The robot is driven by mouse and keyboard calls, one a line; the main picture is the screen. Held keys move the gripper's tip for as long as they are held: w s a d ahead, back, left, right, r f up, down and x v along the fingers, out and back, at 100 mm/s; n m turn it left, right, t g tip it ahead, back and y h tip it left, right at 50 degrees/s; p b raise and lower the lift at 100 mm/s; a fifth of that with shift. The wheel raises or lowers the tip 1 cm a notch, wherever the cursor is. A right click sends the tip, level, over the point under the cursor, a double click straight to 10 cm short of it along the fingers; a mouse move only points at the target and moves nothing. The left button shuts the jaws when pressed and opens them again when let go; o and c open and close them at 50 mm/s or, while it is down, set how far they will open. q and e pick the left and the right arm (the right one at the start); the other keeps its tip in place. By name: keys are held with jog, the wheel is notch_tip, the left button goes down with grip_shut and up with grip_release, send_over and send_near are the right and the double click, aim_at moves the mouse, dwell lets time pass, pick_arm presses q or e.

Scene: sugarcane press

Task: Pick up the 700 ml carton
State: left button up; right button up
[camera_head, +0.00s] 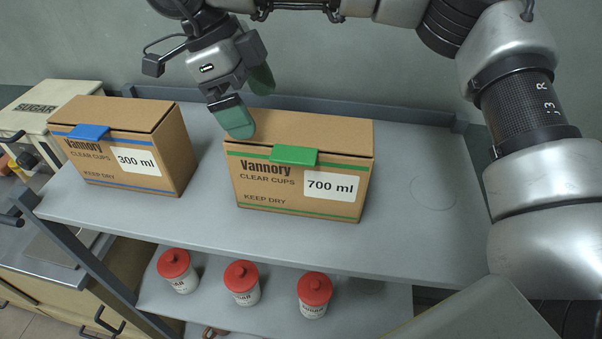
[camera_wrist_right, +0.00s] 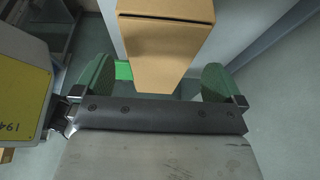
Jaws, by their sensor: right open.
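The 700 ml carton (camera_head: 299,184) is a brown cardboard box with a green tab and green stripes. It stands upright on the grey upper shelf in the head view. Its top (camera_wrist_right: 164,40) also shows in the right wrist view, between and beyond the fingers. My right gripper (camera_head: 249,104) is open, with green fingertips, at the carton's upper left end. One fingertip overlaps the carton's left corner in the head view; I cannot tell whether it touches. In the right wrist view my right gripper (camera_wrist_right: 160,82) has its fingers apart, with nothing held. My left gripper is not in view.
A 300 ml carton (camera_head: 125,160) with a blue tab stands to the left on the same shelf (camera_head: 420,240). The shelf is clear to the right. Red-lidded jars (camera_head: 242,284) stand on the lower shelf.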

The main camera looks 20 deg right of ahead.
aim_at(262, 124)
jog(key=shift+s+d+f, duration=0.15)
jog(key=shift+d+f, duration=0.15)
jog(key=shift+f, duration=0.25)
jog(key=shift+d+f+p, duration=0.1)
jog(key=shift+f+p, duration=0.3)
jog(key=shift+p, duration=0.15)
jog(key=p+x, duration=0.1)
jog(key=x, duration=0.2)
jog(key=shift+f+p, duration=0.3)
jog(key=shift+f, duration=0.4)
jog(key=shift+c, duration=0.3)
jog(key=c, duration=0.5)
jog(key=shift+c, duration=0.3)
jog(key=shift+r, duration=0.15)
